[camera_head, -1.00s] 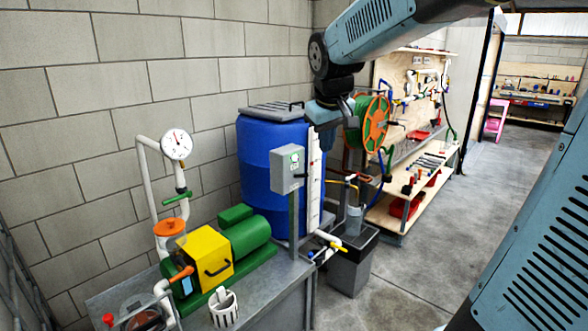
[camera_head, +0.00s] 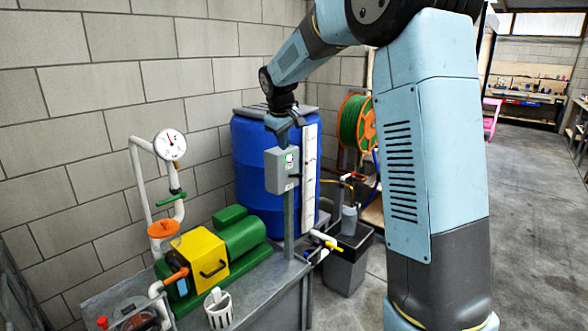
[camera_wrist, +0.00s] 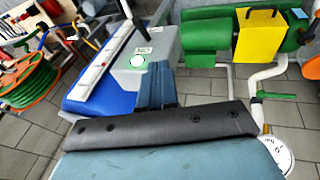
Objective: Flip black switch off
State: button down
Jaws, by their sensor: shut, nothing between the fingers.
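The grey switch box (camera_head: 281,172) stands on a post at the bench's end, in front of the blue barrel. Its black switch lever (camera_head: 295,175) sticks out on the right side, small in the head view. In the wrist view the box (camera_wrist: 150,50) shows a green and white round mark, and the black lever (camera_wrist: 125,9) stands out at its far edge. My gripper (camera_head: 284,136) is just above the box's top in the head view. In the wrist view its shut, empty fingers (camera_wrist: 157,68) overlap the box's near edge; I cannot tell whether they touch it.
The blue barrel (camera_head: 254,170) is close behind the box. A green and yellow pump (camera_head: 203,258), a pressure gauge (camera_head: 170,145) and a white basket (camera_head: 218,308) are at the left. A hose reel (camera_head: 357,122) and a grey bin (camera_head: 346,265) are at the right. Open floor lies further right.

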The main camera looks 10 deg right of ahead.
send_near(295, 176)
notch_tip(295, 176, down, 2)
jog(key=a, duration=0.3)
jog(key=shift+w+d+f, duration=0.5)
jog(key=shift+d+f, duration=0.3)
jog(key=shift+d, duration=0.1)
jog(key=shift+w+d+f, duration=0.5)
jog(key=shift+d+f, duration=0.25)
jog(key=shift+d, duration=0.15)
jog(key=shift+a, duration=0.2)
jog(key=shift+s, duration=0.1)
